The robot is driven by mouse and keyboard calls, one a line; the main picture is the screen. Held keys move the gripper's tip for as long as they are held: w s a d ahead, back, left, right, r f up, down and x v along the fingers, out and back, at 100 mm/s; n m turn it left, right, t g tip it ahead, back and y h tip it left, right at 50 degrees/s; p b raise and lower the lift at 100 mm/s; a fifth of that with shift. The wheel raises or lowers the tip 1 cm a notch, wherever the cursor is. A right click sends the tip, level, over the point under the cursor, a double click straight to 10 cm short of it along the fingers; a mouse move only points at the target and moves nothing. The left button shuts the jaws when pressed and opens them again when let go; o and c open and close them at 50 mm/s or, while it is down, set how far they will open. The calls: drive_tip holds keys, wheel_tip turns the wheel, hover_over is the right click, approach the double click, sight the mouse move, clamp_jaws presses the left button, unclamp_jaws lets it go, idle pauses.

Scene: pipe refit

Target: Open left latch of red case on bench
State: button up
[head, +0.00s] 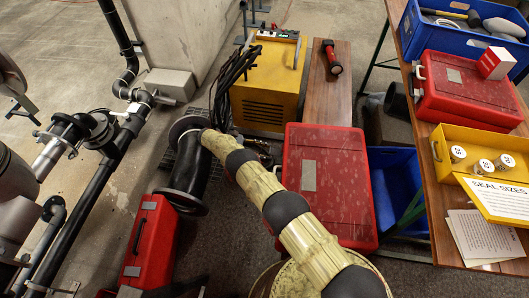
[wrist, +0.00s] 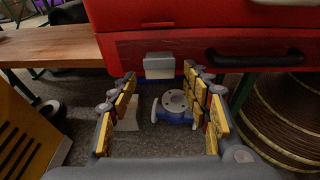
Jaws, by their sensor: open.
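A red case (head: 330,190) lies closed at the near end of a wooden bench, in the middle of the head view. In the wrist view its red front (wrist: 215,50) fills the top, with a grey latch (wrist: 158,66) left of a black handle (wrist: 255,57). The latch plate sits flat against the front; the other latch is not visible. My gripper (wrist: 160,76) is open and empty. In the picture its fingertips lie on either side of the latch; whether they touch it cannot be told. In the head view my arm covers part of the case, and the gripper is not clear.
The wooden bench (head: 334,95) holds a red-headed tool (head: 332,57). A yellow machine (head: 268,85) stands left of it. A blue flanged valve (wrist: 174,107) sits below the case, a cable reel (wrist: 290,120) to the right. Another red case (head: 458,85) lies on the right bench.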

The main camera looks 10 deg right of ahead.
wheel_tip(320, 180, up, 10)
idle(0.9)
idle(0.4)
